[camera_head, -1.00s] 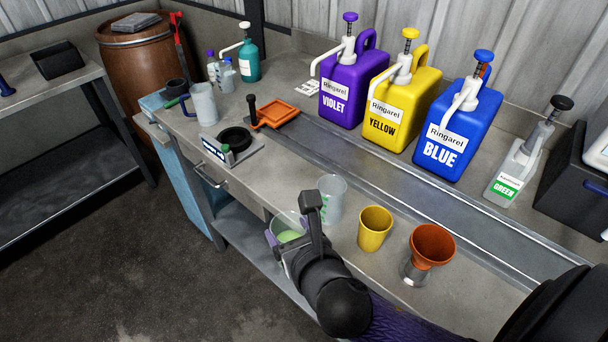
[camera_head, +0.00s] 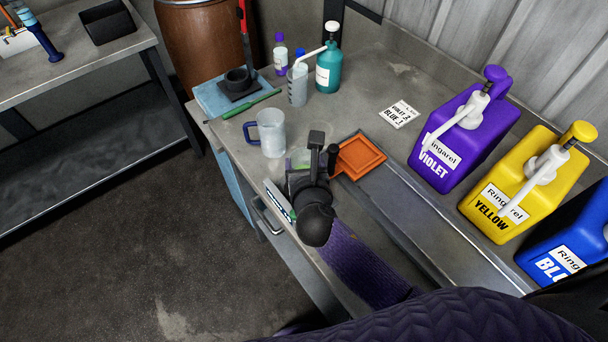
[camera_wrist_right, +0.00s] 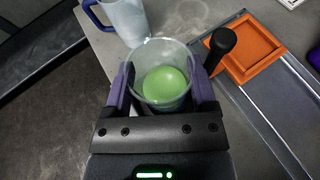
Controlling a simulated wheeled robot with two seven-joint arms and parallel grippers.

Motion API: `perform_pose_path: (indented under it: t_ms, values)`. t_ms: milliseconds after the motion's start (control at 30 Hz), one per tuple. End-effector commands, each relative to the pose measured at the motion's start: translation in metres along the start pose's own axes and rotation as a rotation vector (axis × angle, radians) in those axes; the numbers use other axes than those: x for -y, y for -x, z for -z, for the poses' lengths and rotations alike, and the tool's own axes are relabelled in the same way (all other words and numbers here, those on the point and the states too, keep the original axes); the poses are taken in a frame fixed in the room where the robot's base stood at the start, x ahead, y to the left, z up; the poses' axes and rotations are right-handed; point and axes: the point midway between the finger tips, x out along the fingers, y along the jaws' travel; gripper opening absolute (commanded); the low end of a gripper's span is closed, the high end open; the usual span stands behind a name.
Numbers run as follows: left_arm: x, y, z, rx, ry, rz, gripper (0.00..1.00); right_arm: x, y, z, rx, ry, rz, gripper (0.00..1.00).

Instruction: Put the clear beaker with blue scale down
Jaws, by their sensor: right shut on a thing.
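The clear beaker (camera_head: 299,158) holds green liquid and is partly hidden behind my right gripper in the head view. In the right wrist view the beaker (camera_wrist_right: 147,52) sits between the two purple-grey fingers, with its open rim upward. My right gripper (camera_wrist_right: 162,85) is shut on it; in the head view the gripper (camera_head: 308,172) is over the counter, between the blue-handled jug and the orange tray. The colour of the beaker's scale cannot be made out. Whether its base touches anything is hidden. My left gripper is not in view.
The blue-handled jug (camera_head: 271,138) stands close on the left, the orange tray (camera_head: 360,158) close on the right. A small stand with a white label (camera_head: 279,201) is partly hidden by my gripper. Bare counter (camera_head: 350,108) lies behind. Violet (camera_head: 446,150) and yellow (camera_head: 490,215) jugs stand right.

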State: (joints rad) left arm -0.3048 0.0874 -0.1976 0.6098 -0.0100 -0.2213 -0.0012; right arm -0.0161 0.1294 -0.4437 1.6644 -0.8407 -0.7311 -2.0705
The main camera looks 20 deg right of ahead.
Motion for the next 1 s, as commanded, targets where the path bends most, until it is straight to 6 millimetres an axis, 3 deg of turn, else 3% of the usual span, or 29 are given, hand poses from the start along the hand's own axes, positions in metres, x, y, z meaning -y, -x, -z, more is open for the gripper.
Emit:
perform_pose_path:
  t_ms: [133, 467, 500, 600, 633, 900, 1000]
  values:
    - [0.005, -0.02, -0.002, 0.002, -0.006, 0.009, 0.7, 0.0, -0.012, 0.03, -0.002, 0.0, 0.0, 0.16]
    - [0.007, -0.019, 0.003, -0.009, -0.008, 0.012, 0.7, 0.0, -0.012, 0.03, 0.001, 0.001, -0.001, 0.16]
    - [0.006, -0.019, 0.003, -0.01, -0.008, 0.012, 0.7, 0.0, -0.013, 0.03, 0.001, 0.001, -0.001, 0.75]
    - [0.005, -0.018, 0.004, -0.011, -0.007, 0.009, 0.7, 0.0, -0.012, 0.029, 0.001, 0.001, -0.001, 0.96]
    - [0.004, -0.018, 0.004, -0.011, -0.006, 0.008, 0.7, 0.0, -0.012, 0.029, 0.001, 0.001, -0.001, 1.0]
    - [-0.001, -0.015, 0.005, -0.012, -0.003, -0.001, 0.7, 0.0, -0.01, 0.025, 0.001, -0.001, -0.001, 1.0]
    - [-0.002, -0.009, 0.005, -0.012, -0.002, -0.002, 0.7, 0.0, 0.006, 0.025, -0.001, 0.002, -0.001, 1.0]
